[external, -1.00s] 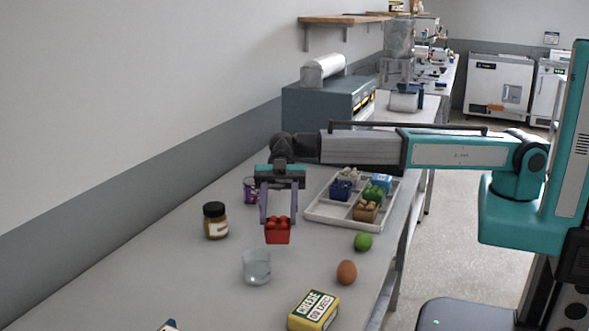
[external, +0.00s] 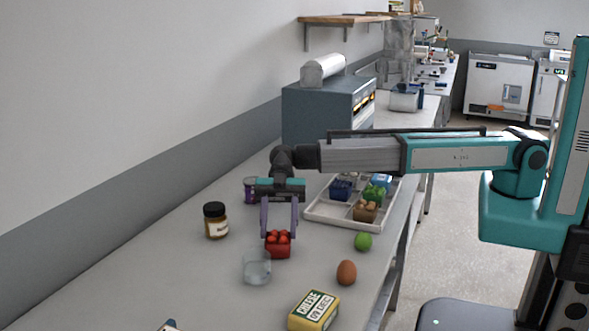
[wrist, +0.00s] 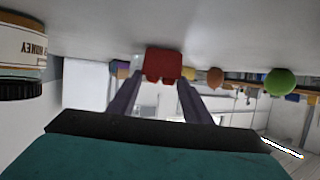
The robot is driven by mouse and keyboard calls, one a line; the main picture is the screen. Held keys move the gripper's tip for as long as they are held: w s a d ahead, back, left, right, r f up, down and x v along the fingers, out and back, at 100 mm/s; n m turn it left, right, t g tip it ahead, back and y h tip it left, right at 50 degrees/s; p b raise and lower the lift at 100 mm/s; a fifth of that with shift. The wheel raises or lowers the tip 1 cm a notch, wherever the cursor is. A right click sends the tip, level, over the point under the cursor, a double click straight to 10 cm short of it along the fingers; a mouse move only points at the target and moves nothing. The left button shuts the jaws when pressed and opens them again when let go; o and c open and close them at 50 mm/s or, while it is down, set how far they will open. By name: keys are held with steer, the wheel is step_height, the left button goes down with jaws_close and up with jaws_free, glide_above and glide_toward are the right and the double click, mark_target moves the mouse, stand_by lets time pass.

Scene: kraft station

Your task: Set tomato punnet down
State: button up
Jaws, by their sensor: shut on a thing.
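The tomato punnet (external: 278,248) is a small red box with red tomatoes on top. My gripper (external: 279,234) points down with its purple fingers shut on it, one on each side. The punnet is upright, low over the grey table just behind the clear glass; I cannot tell whether its base touches the table. In the wrist view, which looks upside down, the red punnet (wrist: 163,64) sits between the two fingertips (wrist: 160,82).
A clear glass (external: 257,268) stands close in front of the punnet. A brown jar (external: 215,221) is to the left, a purple can (external: 250,190) behind. A divided white tray (external: 326,213) with several punnets is at the right, near a lime (external: 363,241), egg (external: 346,272) and cheese box (external: 314,311).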

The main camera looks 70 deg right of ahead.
steer(key=shift+f, duration=0.15)
steer(key=o, duration=1.1)
steer(key=shift+r, duration=0.2)
steer(key=b+v, duration=0.3)
steer(key=v, duration=0.9)
steer(key=shift+d, duration=0.1)
